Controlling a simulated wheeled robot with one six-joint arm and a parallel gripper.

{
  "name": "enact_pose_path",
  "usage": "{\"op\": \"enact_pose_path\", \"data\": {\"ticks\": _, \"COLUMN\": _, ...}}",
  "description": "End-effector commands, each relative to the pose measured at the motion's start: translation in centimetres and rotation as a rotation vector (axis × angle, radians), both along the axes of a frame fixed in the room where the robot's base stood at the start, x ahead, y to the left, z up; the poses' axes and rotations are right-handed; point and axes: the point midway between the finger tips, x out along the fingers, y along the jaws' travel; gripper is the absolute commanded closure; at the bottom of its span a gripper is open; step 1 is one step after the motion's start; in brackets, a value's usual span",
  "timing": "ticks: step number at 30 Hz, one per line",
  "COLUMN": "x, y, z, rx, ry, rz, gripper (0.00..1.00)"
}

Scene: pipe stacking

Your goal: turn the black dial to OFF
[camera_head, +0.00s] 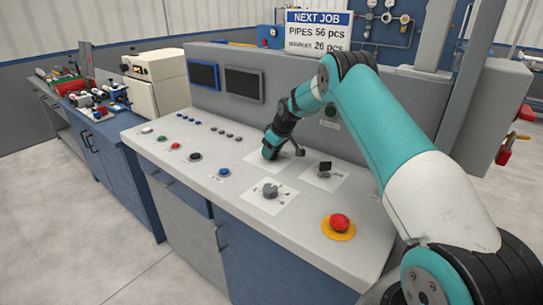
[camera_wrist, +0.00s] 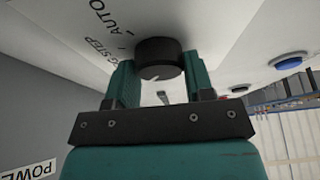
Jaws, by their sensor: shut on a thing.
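In the wrist view a round black dial (camera_wrist: 158,52) sits between the two teal fingers of my gripper (camera_wrist: 159,66), which is shut on it. White plate print beside it reads "AUTO" (camera_wrist: 88,16) and a partly hidden word ending in "STEP". No OFF mark can be read. In the head view my gripper (camera_head: 270,153) is down at the panel near its back, hiding the dial it holds. Another black knob (camera_head: 325,168) stands on a white plate to its right. A grey dial (camera_head: 270,189) is on a plate nearer the front.
A red mushroom button (camera_head: 340,222) on a yellow ring is at the panel's front right. Several small buttons line the left part of the grey panel (camera_head: 232,174). A small lever (camera_head: 299,151) is right of my gripper. Dark screens (camera_head: 243,84) stand behind.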

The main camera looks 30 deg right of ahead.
Motion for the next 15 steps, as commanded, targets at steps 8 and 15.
{"op": "enact_pose_path", "data": {"ticks": 8, "x": -0.02, "y": -0.09, "z": -0.13, "rx": 0.000, "ry": 0.002, "rz": 0.108, "gripper": 0.75}}
{"op": "enact_pose_path", "data": {"ticks": 15, "x": -0.02, "y": -0.03, "z": -0.05, "rx": 0.000, "ry": 0.002, "rz": 0.139, "gripper": 0.75}}
